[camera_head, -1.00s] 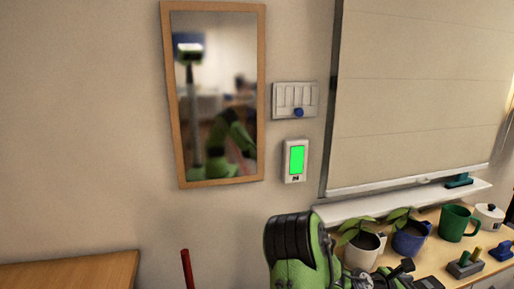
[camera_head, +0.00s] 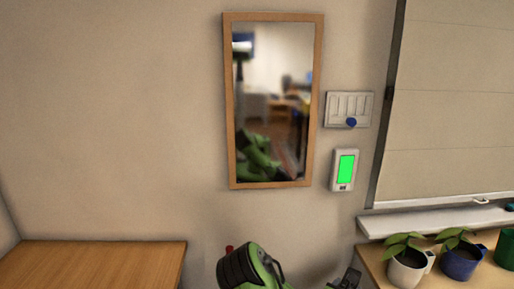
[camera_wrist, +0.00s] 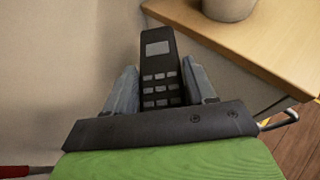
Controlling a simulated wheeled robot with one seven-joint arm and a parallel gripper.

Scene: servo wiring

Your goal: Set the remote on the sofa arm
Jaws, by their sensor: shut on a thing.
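The remote (camera_wrist: 160,65) is black with a grey screen and several grey buttons. In the wrist view it stands out from between the two grey fingers of my gripper (camera_wrist: 162,92), which is shut on it. Its lower end is hidden by the gripper body. In the head view my green and black arm shows at the bottom edge, and a dark piece at its right (camera_head: 350,279) may be the gripper or the remote; I cannot tell. No sofa arm shows in either view.
A wooden table (camera_head: 90,262) is at the lower left. A wooden shelf top (camera_head: 375,264) at the lower right bears potted plants (camera_head: 406,268) and mugs. A mirror (camera_head: 274,100), a switch panel (camera_head: 348,108) and a green-screened wall unit (camera_head: 344,170) are on the wall. A red rod (camera_wrist: 14,171) shows lower left.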

